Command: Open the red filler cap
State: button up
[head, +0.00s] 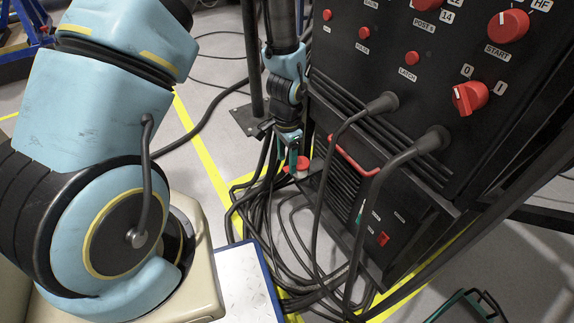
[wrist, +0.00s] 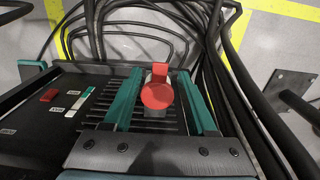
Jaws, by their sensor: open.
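The red filler cap (wrist: 156,96) is a round red disc with a square red tab at its far edge, on a short pale neck. It looks closed. In the head view the cap (head: 303,163) shows low beside the black cabinet, partly behind my gripper. My gripper (head: 287,161) points down just left of it. In the wrist view, the teal fingers of my gripper (wrist: 159,74) are open, one on each side of the cap. Nothing is held.
The cap's black slatted unit (wrist: 70,118) carries a small red switch (wrist: 48,95). Thick black cables (head: 262,205) crowd the floor around it. The tall control cabinet (head: 450,120) with red knobs and two plugged cables stands to the right. Floor at the left is clearer.

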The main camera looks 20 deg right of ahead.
jog(key=shift+f, duration=0.75)
jog(key=shift+c, duration=0.3)
grip_shut()
dwell(0.6)
